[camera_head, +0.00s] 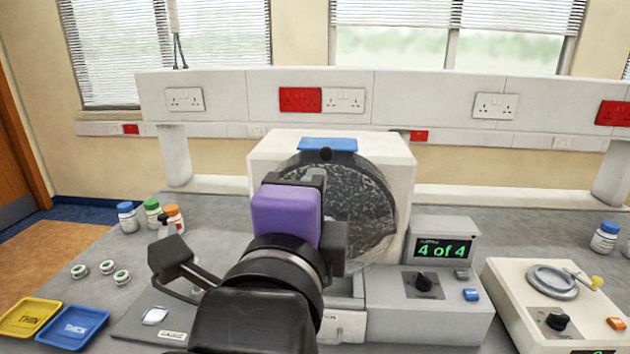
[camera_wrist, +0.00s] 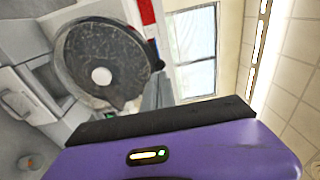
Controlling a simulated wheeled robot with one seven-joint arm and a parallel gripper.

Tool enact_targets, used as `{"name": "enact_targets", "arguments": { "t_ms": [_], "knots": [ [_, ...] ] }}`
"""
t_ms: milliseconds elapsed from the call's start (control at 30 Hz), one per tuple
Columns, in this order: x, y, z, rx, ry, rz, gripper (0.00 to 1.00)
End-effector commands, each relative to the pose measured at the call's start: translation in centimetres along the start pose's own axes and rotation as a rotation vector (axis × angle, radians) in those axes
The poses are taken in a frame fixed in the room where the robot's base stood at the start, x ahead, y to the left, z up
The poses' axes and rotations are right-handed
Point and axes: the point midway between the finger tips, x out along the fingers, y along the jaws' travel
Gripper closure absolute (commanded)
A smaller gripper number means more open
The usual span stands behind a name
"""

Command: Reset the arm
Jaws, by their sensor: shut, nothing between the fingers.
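My arm rises from the bottom middle of the head view. My gripper (camera_head: 312,182), with its purple housing, is raised in front of the large white machine (camera_head: 262,150) with a round dark speckled drum (camera_head: 372,205). The gripper is shut and empty; its fingertips are mostly hidden behind the housing. In the wrist view the purple housing fills the bottom, and the drum (camera_wrist: 105,55) shows beyond it. The machine's display (camera_head: 443,250) reads "4 of 4".
At left stand several capped bottles (camera_head: 128,217), small round pots (camera_head: 107,267), a yellow THIN tray (camera_head: 28,318) and a blue THICK tray (camera_head: 72,327). A grey plate (camera_head: 150,318) lies near my arm. At right is a cream device (camera_head: 515,300) with a dial and ring.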

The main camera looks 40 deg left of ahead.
Motion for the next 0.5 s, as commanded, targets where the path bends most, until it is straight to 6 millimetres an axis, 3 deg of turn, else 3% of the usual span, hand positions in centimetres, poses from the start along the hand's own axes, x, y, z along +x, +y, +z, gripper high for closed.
{"name": "enact_targets", "arguments": {
  "t_ms": [300,500],
  "knots": [
    [-5.0,0.2,0.1,0.001,-0.003,-0.002,1.00],
    [-6.8,0.1,0.1,-0.001,-0.001,0.000,1.00]
  ]
}}
